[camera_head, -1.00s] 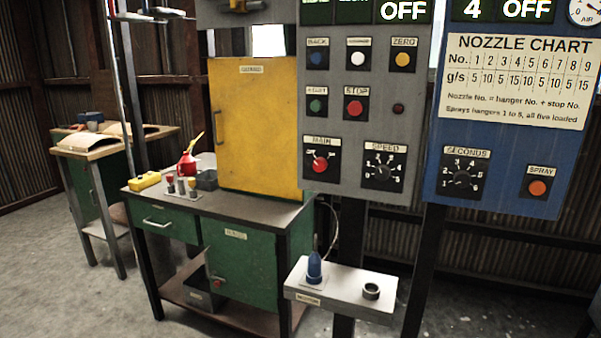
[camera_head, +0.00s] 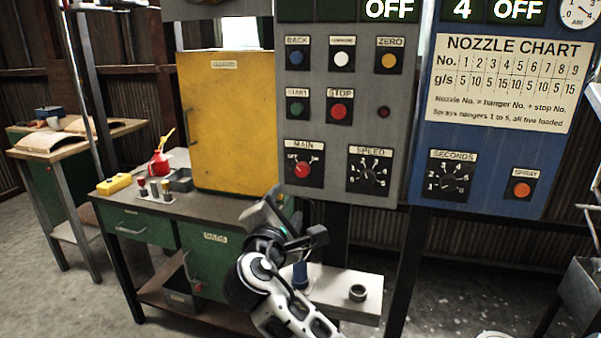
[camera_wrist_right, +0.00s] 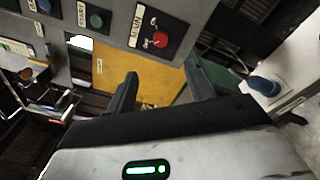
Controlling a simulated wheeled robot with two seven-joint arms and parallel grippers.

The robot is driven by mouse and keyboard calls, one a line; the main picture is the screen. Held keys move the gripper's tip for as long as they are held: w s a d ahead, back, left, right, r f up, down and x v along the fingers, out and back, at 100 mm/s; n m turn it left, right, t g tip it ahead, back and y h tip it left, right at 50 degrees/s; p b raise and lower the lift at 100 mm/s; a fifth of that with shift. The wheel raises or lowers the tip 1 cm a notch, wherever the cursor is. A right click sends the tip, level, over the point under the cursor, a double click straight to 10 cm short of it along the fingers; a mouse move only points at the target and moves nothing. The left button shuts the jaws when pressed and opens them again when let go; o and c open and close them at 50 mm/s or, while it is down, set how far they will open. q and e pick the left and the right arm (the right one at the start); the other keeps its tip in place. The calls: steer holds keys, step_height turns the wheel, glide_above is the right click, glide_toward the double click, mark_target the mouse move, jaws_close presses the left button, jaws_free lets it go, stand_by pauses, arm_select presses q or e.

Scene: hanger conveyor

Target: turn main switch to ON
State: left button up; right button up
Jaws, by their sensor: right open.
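The main switch, a red round knob (camera_head: 302,170) on a black plate under the MAIN label, is on the grey control panel. Its position is too small to read surely, but it seems turned to the upper left, toward OFF. In the right wrist view the red knob (camera_wrist_right: 160,40) is ahead, beyond the fingertips and apart from them. My right gripper (camera_wrist_right: 163,83) is open and empty, its two dark fingers spread. In the head view my right gripper (camera_head: 278,213) is below and left of the switch, with its fingers hard to make out. My left gripper is not in view.
The grey panel (camera_head: 340,130) also carries the SPEED dial (camera_head: 368,174) and several push buttons. The blue nozzle panel (camera_head: 480,150) is to its right. The yellow cabinet (camera_head: 228,125) stands on the green bench to the left. A small shelf (camera_head: 335,298) is below the panel.

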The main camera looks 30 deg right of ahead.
mark_target(302, 172)
steer(key=p+x, duration=0.1)
steer(key=x, duration=1.4)
steer(key=shift+w+d+f, duration=0.1)
steer(key=shift+d, duration=0.05)
steer(key=c, duration=1)
